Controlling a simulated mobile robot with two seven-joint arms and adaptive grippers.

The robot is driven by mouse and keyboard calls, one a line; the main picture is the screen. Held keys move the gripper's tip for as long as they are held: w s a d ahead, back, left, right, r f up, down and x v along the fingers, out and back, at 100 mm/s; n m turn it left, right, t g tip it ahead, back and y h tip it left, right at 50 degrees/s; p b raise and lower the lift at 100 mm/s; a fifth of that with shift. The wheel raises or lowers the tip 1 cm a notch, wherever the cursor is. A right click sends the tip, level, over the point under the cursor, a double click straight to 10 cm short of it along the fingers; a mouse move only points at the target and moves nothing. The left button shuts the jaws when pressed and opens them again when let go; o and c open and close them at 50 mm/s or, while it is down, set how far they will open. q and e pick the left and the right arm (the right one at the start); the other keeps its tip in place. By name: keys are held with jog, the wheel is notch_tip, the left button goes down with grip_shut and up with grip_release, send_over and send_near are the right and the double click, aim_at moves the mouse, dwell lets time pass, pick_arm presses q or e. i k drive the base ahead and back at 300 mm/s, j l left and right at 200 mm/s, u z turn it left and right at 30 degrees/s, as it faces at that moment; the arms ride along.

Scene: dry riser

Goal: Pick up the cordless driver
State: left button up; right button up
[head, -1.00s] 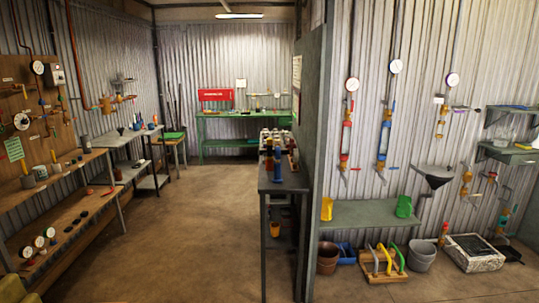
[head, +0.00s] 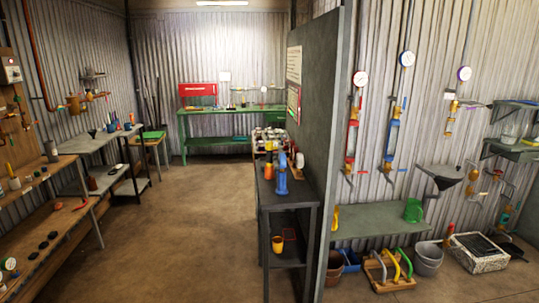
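I cannot pick out the cordless driver with certainty from here. An upright blue object (head: 282,174) stands on the narrow dark bench (head: 290,198) by the partition; its shape is too small to name surely. A smaller orange object (head: 268,172) stands just left of it. Several small tools, too small to tell apart, stand on the left-hand table (head: 95,143). Neither of my grippers is in view.
The brown floor (head: 180,225) is open between the left shelves (head: 60,225) and the dark bench. A grey partition (head: 318,120) divides the room. A green workbench (head: 215,112) stands at the back wall. Right of the partition are a bench (head: 375,222), buckets and a crate.

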aim_at(268, 145)
jog(key=i+j+z, duration=0.1)
jog(key=i+j, duration=0.35)
jog(key=i+j+z, duration=0.1)
jog(key=i+j, duration=0.3)
jog(key=i+j+z, duration=0.1)
jog(key=i+j, duration=0.3)
jog(key=j, duration=0.15)
jog(key=i+j+z, duration=0.1)
jog(key=i+j, duration=0.3)
jog(key=j, duration=0.15)
